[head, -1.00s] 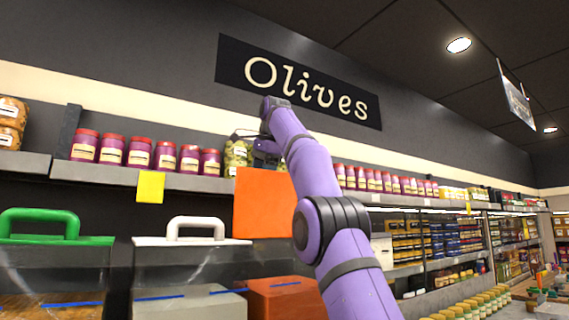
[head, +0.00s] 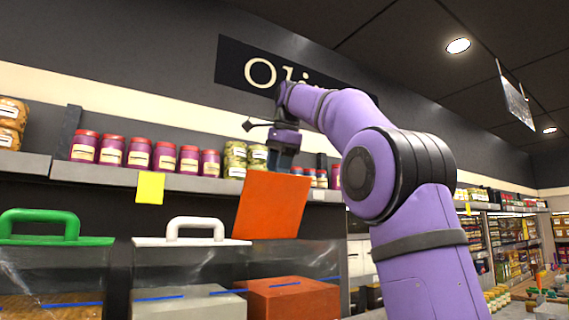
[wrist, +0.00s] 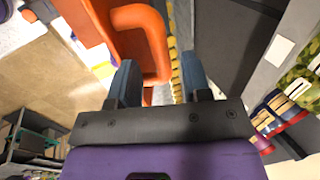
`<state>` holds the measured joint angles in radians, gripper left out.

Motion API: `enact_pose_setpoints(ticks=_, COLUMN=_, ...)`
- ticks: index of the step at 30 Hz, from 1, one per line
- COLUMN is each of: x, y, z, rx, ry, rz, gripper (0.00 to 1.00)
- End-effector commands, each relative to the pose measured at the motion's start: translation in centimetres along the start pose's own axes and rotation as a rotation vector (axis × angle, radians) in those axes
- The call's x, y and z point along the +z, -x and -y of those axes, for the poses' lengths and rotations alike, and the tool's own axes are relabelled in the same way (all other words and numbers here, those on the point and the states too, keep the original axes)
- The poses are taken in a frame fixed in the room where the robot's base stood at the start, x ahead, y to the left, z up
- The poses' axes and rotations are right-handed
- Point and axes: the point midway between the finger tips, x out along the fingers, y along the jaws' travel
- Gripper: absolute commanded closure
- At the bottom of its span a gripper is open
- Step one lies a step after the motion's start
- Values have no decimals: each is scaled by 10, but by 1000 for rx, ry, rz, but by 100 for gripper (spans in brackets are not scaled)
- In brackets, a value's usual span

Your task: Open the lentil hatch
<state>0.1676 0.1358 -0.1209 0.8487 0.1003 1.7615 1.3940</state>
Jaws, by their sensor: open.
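An orange hatch panel (head: 271,206) stands raised and tilted above the right-hand bin in the head view. Its orange loop handle (wrist: 158,45) shows in the wrist view, while the head view hides it. My gripper (head: 282,165) is at the panel's top edge, pointing down, partly hidden behind it. In the wrist view my gripper (wrist: 160,78) is open, with one side of the handle in line between its fingers; I cannot tell whether they touch it. No lentil label is readable.
A white-handled lid (head: 190,240) and a green-handled lid (head: 50,239) lie flat on clear bins to the left. Red-capped jars (head: 138,154) and green jars (head: 236,158) stand on the shelf (head: 100,176) close behind my gripper. A yellow tag (head: 150,187) hangs from its edge.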

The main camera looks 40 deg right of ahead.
Motion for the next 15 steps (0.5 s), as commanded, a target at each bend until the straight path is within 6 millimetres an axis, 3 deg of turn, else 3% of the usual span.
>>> enact_pose_setpoints(ticks=6, x=0, y=10, z=-22, rx=0, ry=0, rz=0, gripper=56)
enact_pose_setpoints(ticks=15, x=0, y=12, z=-29, rx=1, ry=0, rz=0, gripper=56)
